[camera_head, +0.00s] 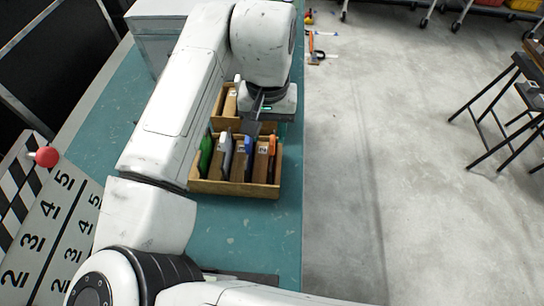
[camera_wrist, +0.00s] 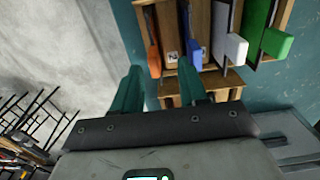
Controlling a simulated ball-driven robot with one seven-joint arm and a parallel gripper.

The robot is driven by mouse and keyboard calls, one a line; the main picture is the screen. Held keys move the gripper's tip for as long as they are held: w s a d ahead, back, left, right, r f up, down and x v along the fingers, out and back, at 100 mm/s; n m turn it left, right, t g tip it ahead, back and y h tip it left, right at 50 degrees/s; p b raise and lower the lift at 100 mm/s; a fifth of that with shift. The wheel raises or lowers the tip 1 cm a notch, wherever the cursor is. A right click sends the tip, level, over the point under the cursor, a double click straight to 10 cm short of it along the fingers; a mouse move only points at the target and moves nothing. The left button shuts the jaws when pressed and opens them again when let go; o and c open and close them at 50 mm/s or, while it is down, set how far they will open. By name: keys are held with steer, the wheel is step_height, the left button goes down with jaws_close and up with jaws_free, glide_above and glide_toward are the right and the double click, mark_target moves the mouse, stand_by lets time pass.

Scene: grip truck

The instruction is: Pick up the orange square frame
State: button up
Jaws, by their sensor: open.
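An orange-edged piece (camera_head: 272,145), most likely the orange square frame, stands upright in the rightmost slot of a wooden rack (camera_head: 234,188). Only its narrow edge shows, so I cannot see its full shape. In the wrist view the orange piece (camera_wrist: 153,58) stands at the left of the rack. My gripper (camera_head: 256,112) is above the far end of the rack, pointing down. In the wrist view its two teal fingers (camera_wrist: 160,68) are apart, with the orange piece's near end showing between their tips. I cannot tell how far above it they are. The gripper holds nothing.
Blue (camera_head: 248,144), white (camera_head: 226,150) and green (camera_head: 206,152) pieces stand in the neighbouring slots, close together. A second wooden box (camera_head: 229,103) stands just behind. The teal table (camera_head: 245,235) is bare in front of the rack. Its right edge is close to the rack.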

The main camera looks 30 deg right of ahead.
mark_target(272, 140)
steer(key=shift+s+d+f+p, duration=0.1)
steer(key=shift+f+p, duration=0.1)
steer(key=shift+f, duration=0.75)
steer(key=shift+s+d+f+p, duration=0.1)
steer(key=shift+d+f+p, duration=0.05)
steer(key=shift+f, duration=0.75)
steer(key=shift+d+f+p, duration=0.1)
steer(key=shift+f+p, duration=0.1)
steer(key=shift+f, duration=0.75)
jaws_close()
